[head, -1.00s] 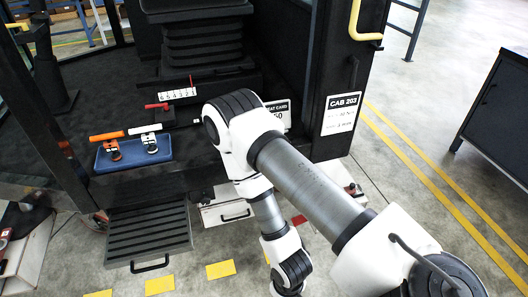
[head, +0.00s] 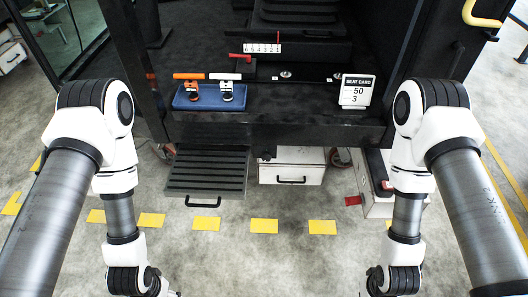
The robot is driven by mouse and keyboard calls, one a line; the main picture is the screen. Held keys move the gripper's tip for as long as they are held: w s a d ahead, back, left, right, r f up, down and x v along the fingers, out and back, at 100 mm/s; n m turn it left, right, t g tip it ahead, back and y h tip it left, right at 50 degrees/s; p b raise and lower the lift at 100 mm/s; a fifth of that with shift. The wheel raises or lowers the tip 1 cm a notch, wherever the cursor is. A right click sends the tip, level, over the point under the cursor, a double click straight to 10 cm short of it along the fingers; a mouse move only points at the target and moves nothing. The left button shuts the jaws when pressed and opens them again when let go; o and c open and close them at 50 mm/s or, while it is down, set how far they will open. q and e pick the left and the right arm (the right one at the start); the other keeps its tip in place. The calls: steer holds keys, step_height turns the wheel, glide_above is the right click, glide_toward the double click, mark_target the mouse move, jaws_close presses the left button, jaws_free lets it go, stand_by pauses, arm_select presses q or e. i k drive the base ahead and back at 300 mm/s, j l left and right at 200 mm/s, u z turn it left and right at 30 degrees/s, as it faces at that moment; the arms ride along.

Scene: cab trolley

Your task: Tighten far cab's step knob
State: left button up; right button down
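A cab with a black floor and sill (head: 280,132) stands ahead of me. Its dark ridged step (head: 207,172) juts out below the sill, with a black handle (head: 202,202) on its front. A small dark part (head: 265,157) sits just right of the step under the sill; I cannot tell if it is the knob. No cab number shows now. My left gripper (head: 168,293) is at the bottom edge left of centre, mostly cut off. My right gripper (head: 370,293) is at the bottom edge right of centre, also cut off. Both are well in front of the step.
A blue tray (head: 180,104) with orange-handled and white-handled tools lies on the cab floor. A seat card (head: 357,91) reads 50 3. A white drawer box (head: 291,166) sits under the sill. Yellow floor marks (head: 264,226) cross the clear floor between my arms.

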mark_target(266, 157)
steer(key=i+l+u, duration=0.25)
steer(key=l, duration=0.15)
steer(key=i+l+u, duration=0.2)
steer(key=l, duration=0.25)
steer(key=i+l+u, duration=0.1)
steer(key=l+u, duration=0.15)
steer(key=l, duration=0.2)
steer(key=i+l+u, duration=0.2)
steer(key=l, duration=0.25)
steer(key=l+u, duration=0.25)
steer(key=l, duration=0.25)
